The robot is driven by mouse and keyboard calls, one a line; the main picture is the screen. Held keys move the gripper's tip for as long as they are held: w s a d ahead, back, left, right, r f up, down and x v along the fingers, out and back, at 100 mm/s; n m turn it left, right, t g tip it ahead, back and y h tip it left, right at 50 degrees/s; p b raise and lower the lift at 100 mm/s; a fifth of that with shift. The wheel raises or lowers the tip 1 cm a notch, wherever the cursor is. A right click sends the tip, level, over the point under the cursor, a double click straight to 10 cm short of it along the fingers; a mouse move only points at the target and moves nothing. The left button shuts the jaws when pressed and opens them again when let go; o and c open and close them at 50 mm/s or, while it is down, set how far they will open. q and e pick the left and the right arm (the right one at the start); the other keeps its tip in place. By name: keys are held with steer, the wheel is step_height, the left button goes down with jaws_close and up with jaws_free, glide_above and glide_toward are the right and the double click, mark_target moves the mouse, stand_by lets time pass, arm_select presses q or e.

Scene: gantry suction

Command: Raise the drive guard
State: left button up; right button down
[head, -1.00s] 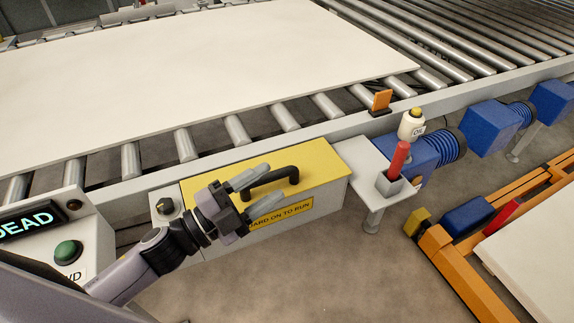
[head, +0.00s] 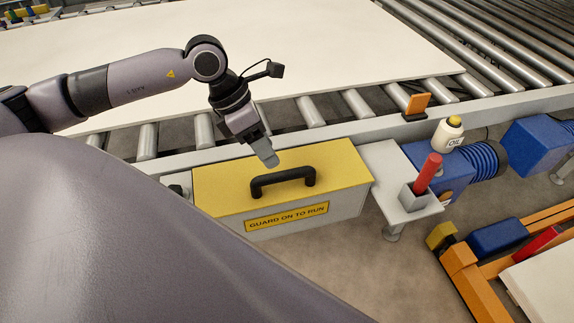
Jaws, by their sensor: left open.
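The drive guard (head: 346,160) is a box with a yellow lid, grey front and a "GUARD ON TO RUN" label, standing against the conveyor's near side. Its lid looks shut. A black handle (head: 283,182) stands on the lid. My left gripper (head: 268,158) points down over the lid, just behind and left of the handle. It is open and empty, and the handle is not between its fingers. One finger largely hides the other. My right gripper is not in view.
A large pale board (head: 330,55) lies on the conveyor rollers behind. Right of the guard, a small shelf (head: 375,160) carries a red-handled tool (head: 427,172) in a holder. An oil bottle (head: 449,134) stands by a blue motor (head: 437,178). An orange frame (head: 468,275) is at lower right.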

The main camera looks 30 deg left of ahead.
mark_target(281, 172)
arm_select(q)
steer(key=x, duration=0.6)
steer(key=shift+d+f, duration=0.15)
steer(key=shift+f, duration=0.05)
jaws_close()
